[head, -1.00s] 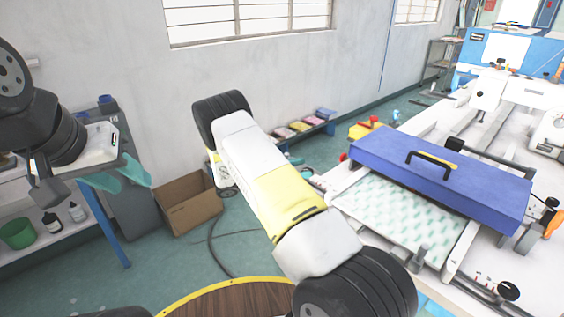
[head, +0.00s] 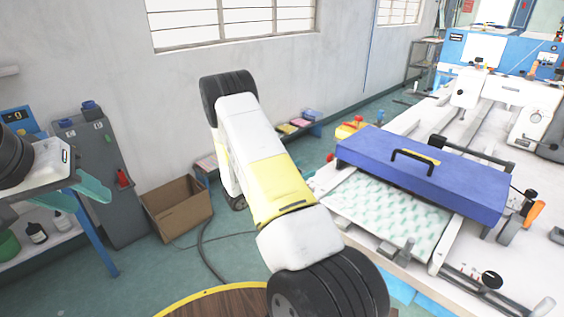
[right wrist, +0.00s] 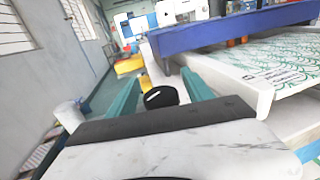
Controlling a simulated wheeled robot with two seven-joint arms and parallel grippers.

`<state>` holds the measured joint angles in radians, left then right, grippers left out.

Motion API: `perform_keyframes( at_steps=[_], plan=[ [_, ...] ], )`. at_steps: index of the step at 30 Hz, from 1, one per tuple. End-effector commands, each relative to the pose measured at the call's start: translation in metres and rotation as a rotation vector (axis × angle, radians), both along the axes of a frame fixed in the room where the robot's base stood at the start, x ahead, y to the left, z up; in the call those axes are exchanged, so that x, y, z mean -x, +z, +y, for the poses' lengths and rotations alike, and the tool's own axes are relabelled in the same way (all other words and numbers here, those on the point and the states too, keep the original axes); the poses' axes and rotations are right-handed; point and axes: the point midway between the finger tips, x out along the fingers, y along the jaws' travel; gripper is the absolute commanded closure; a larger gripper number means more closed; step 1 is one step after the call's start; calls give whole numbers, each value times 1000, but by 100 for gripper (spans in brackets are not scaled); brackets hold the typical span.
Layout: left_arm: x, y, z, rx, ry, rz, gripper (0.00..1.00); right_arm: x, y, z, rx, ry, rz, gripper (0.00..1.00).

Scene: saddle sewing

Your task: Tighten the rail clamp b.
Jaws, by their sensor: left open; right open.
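My right gripper (right wrist: 160,95) shows in the right wrist view as two teal fingers spread apart, pointing forward. A black round knob (right wrist: 160,97) shows between them; it looks like a clamp knob, but I cannot tell if the fingers touch it. In the head view the right gripper is not visible. A black knob (head: 491,280) on a rail fitting stands at the lower right of the white table. The frames do not label which clamp is b. My left gripper (head: 92,187) has teal fingers at the left edge of the head view, open and away from the table.
A blue lid (head: 420,175) with a black handle lies across the white table (head: 455,255), above a green-patterned sheet (head: 385,215). A cardboard box (head: 177,208) stands on the floor. A grey cabinet (head: 105,180) is at the left. The sheet's raised edge is close beside the right gripper.

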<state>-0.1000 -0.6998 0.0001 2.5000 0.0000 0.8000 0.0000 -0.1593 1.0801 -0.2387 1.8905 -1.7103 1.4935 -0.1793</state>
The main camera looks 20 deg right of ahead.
Motion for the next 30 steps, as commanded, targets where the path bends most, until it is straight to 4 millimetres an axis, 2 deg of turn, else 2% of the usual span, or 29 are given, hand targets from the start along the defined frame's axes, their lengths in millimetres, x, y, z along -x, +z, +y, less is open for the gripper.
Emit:
perform_keyframes(
  at_steps=[9, 11, 18, 19, 30],
  plan=[
    [0, 0, 0, 0, 0, 0, 58, -1, 0, -4, 0, 0, 1, 40],
    [0, 0, 0, 0, 0, 0, 58, -1, 0, -4, 0, 0, 1, 50],
    [0, 0, 0, 0, 0, 0, 58, -1, 0, -4, 0, 0, 1, 97],
    [0, 0, 0, 0, 0, 0, 58, -1, 0, -4, 0, 0, 1, 100],
    [0, 0, 0, 0, 0, 0, 58, 0, -1, -4, 0, -79, 0, 100]
  ],
)
